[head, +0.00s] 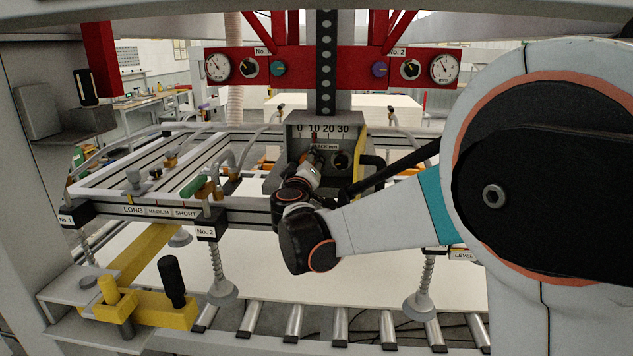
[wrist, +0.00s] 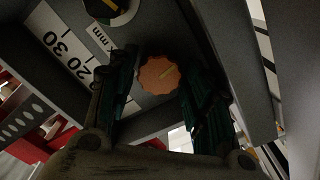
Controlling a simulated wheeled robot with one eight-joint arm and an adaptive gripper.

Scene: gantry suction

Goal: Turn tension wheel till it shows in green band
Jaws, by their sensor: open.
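An orange scalloped wheel (wrist: 159,75) with a pale yellow line across its face sits on a grey panel in the wrist view. I take it for the tension wheel, though no label on it is readable. My gripper (wrist: 158,88) is open, with one dark finger on each side of the wheel. I cannot tell whether either finger touches it. In the head view my gripper (head: 313,168) is at the front of the grey box (head: 294,150), and the wheel is mostly hidden behind it.
The box carries a 0 to 30 scale (head: 323,130). A black knob with a yellow pointer (head: 342,160) is right beside my gripper; it also shows in the wrist view (wrist: 108,8). A hose (head: 375,170) is at the right. A green-handled lever (head: 195,185) is left.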

